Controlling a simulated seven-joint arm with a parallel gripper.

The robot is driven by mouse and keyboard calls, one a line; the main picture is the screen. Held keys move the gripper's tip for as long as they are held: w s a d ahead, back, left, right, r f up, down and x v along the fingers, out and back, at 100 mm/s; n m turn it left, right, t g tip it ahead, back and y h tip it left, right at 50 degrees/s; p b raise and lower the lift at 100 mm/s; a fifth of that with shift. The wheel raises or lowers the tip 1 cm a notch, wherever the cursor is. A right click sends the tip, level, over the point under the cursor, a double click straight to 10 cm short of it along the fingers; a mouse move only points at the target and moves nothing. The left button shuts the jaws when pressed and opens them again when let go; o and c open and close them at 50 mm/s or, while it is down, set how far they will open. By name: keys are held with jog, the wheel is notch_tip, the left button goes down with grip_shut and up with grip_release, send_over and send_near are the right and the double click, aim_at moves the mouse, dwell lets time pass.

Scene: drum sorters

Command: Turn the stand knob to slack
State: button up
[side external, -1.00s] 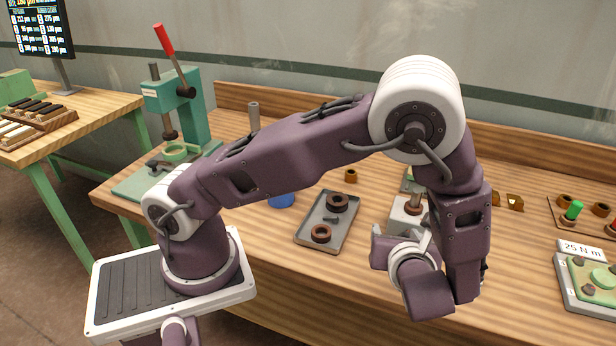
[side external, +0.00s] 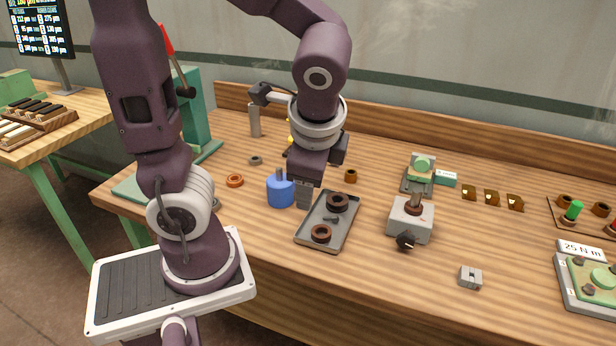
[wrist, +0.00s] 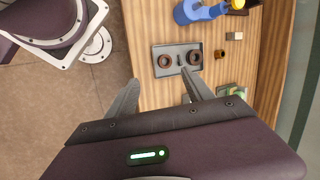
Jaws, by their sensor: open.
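The stand (side external: 411,220) is a small grey block on the bench, right of centre in the side view, with a brown ring on top. Its black knob (side external: 405,241) sticks out of the front face; its exact turn angle is too small to read. My gripper (side external: 304,197) points down left of the stand, beside the blue pot and the tray, and is clear of the knob. In the wrist view my gripper (wrist: 160,77) has its two fingers spread wide, with nothing between them.
A grey tray (side external: 319,241) with two brown rings lies between my gripper and the stand. The blue pot (side external: 281,190) stands close to the gripper. A green-topped gauge (side external: 419,172) sits behind the stand, and a small grey block (side external: 471,277) lies at front right.

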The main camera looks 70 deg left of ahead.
jog(key=shift+s+r, duration=0.15)
jog(key=shift+s, duration=0.05)
dwell(0.3)
